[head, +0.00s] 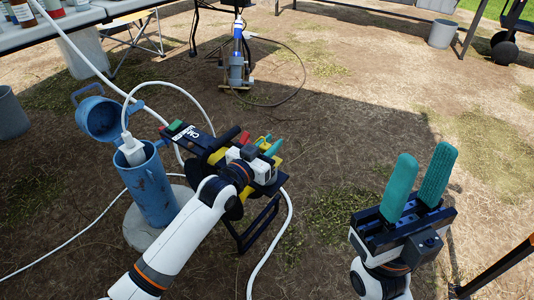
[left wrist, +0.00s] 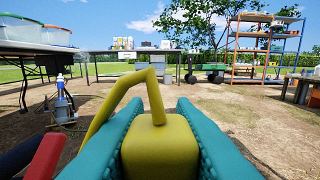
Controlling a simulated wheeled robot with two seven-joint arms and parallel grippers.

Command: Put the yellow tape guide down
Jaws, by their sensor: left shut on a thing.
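The yellow tape guide (left wrist: 158,145) fills the middle of the left wrist view, a block with a bent arm rising to the left. The teal fingers of my left gripper (head: 270,148) are shut on it; in the head view it is mostly hidden there. That gripper is over the right part of a dark reel frame (head: 185,132) with yellow parts. The blue well casing (head: 152,190) stands left of my left arm, its lid (head: 98,118) open and a white fitting (head: 133,152) at its mouth. My right gripper (head: 418,190) is open and empty at lower right.
A white hose or tape loops around the casing and reel. A pump-like device (head: 236,68) stands on the ground at the back with a dark hose. Tables (head: 60,32) are at upper left. A grey bucket (head: 441,34) is at upper right. The ground between the grippers is open.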

